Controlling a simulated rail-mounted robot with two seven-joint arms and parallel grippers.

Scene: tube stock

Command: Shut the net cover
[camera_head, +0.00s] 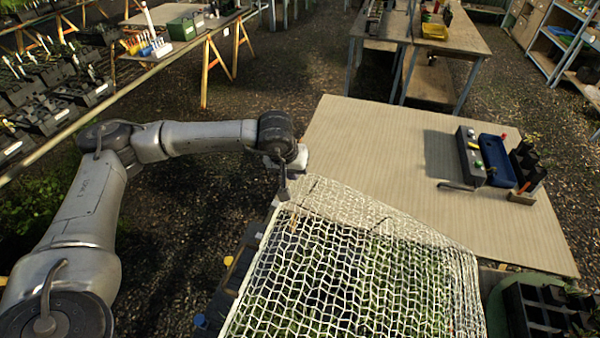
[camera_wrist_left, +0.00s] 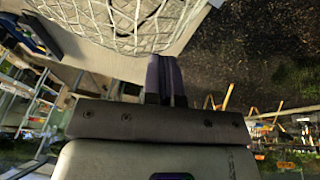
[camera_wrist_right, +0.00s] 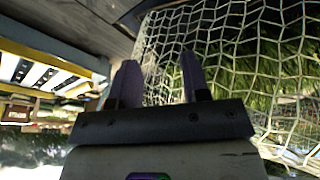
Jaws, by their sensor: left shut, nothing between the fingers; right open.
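The net cover (camera_head: 340,265) is a white mesh with a pale edge, lying over green plants in the lower middle of the head view. It also shows at the top of the left wrist view (camera_wrist_left: 125,22) and on the right of the right wrist view (camera_wrist_right: 235,50). My left gripper (camera_head: 284,192) is at the cover's far left corner, its fingers shut together with nothing between them; whether it touches the net is unclear. In the left wrist view its fingers (camera_wrist_left: 166,80) are side by side. My right gripper (camera_wrist_right: 158,80) is open and empty, with the net beyond its fingers.
A beige table (camera_head: 370,150) stands behind the cover, mostly bare. A blue tray (camera_head: 497,160) and a grey box (camera_head: 470,155) are on its right part. A black crate (camera_head: 545,310) is at the lower right. Dark crates line the left bench.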

